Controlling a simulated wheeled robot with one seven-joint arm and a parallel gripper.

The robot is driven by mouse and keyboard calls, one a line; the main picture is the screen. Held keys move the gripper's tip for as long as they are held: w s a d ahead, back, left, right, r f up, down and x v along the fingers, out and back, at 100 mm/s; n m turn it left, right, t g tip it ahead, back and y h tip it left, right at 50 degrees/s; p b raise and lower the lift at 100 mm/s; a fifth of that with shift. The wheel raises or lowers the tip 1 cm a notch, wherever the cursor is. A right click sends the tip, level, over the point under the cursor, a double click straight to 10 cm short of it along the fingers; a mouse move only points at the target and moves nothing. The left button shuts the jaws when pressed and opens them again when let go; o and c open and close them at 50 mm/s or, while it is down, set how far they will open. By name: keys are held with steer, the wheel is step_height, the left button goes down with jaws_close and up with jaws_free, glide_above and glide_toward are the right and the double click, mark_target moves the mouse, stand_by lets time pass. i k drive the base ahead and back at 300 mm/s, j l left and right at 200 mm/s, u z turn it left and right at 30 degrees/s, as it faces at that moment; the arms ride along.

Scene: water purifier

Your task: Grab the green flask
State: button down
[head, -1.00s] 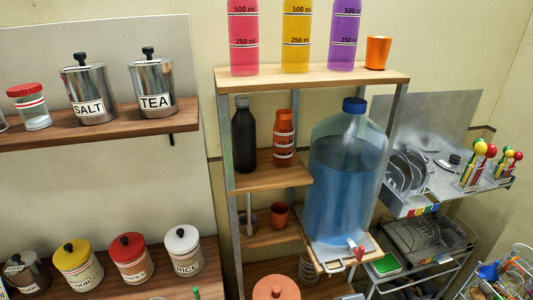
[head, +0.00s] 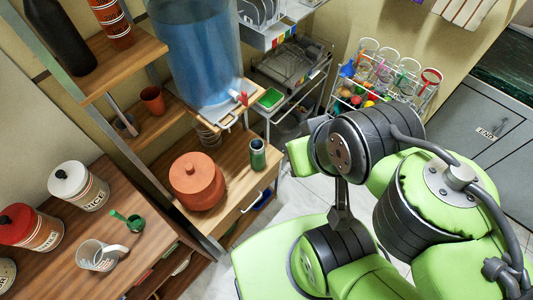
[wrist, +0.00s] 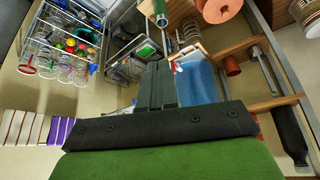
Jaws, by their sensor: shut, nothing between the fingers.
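The green flask (head: 258,154) stands upright on the lower wooden shelf, to the right of a terracotta pot, in the head view. It also shows at the top edge of the wrist view (wrist: 161,14), partly cut off. My gripper (wrist: 163,70) is shut and empty in the wrist view, its dark fingers pressed together. The flask lies beyond the fingertips, apart from them. In the head view my green arm fills the lower right, and the fingers cannot be made out there.
The lidded terracotta pot (head: 198,181) stands close beside the flask. A large blue water bottle (head: 200,60) with a red tap (head: 243,98) stands above and behind. A wire rack of glasses (head: 385,85) is at the upper right. A wooden counter (head: 110,205) holds jars at left.

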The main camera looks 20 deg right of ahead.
mark_target(258, 149)
steer(key=l+u, duration=0.15)
steer(key=u, duration=0.3)
steer(key=l+u, duration=0.2)
steer(key=u, duration=0.25)
steer(key=l+u, duration=0.2)
steer(key=u, duration=0.25)
steer(key=l+u, duration=0.2)
steer(key=u, duration=0.25)
steer(key=l+u, duration=0.15)
steer(key=u, duration=0.25)
steer(key=k+l+u, duration=0.1)
steer(key=u, duration=0.35)
steer(key=k+l+u, duration=0.1)
steer(key=u, duration=0.35)
steer(key=k, duration=0.05)
